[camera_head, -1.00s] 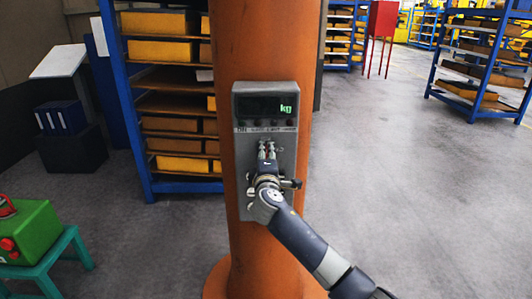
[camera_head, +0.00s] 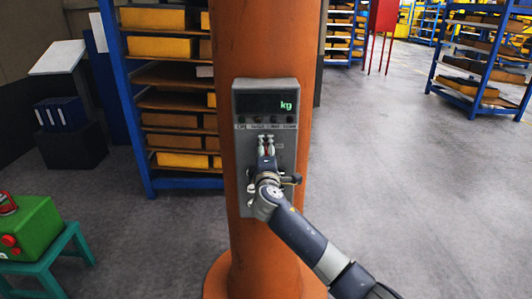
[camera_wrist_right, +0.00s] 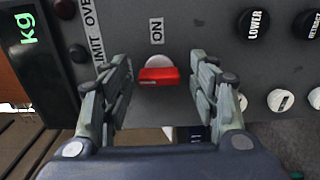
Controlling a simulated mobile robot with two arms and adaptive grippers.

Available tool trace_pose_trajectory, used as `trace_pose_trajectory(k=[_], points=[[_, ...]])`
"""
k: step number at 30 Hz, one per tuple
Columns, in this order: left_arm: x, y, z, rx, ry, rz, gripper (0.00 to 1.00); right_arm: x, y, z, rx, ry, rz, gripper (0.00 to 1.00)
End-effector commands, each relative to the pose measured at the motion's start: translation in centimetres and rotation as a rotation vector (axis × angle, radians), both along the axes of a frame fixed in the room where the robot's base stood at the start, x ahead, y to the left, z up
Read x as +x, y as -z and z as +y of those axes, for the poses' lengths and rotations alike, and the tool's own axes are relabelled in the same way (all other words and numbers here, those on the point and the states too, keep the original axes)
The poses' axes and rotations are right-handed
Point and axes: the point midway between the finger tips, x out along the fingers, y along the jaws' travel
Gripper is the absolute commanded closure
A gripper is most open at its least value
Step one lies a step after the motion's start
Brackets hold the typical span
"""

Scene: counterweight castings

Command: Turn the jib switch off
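The jib switch is a red lever (camera_wrist_right: 157,75) on a pale round base, beside an "ON" label on the grey control panel (camera_wrist_right: 185,25). My right gripper (camera_head: 266,141) is in front of the panel. In the right wrist view the right gripper (camera_wrist_right: 160,68) is open, one finger on each side of the red lever, with gaps between. My left gripper is in neither view.
The orange column (camera_head: 265,245) stands on the floor. The panel carries a green "kg" display (camera_head: 266,104) and, in the wrist view, a black "LOWER" button (camera_wrist_right: 255,23). A blue shelf rack (camera_head: 125,100) stands behind. A green box (camera_head: 30,225) sits on a teal stool at left.

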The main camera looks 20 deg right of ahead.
Motion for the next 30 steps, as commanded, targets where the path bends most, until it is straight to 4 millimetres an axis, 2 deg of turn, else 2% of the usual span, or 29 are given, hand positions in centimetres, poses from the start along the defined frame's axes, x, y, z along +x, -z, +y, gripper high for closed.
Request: trace_pose_trajectory(k=[7,11,24,30], points=[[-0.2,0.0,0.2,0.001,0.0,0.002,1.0,-0.3,0.0,0.1,0.001,0.0,0.0,0.45],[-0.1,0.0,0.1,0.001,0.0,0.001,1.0,-1.4,0.0,0.4,0.001,-0.001,0.0,0.45],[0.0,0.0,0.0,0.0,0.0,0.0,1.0,-8.8,0.1,2.6,0.002,-0.001,0.001,0.45],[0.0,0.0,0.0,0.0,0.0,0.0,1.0,-11.0,0.1,3.2,0.0,-0.001,0.001,0.45]])
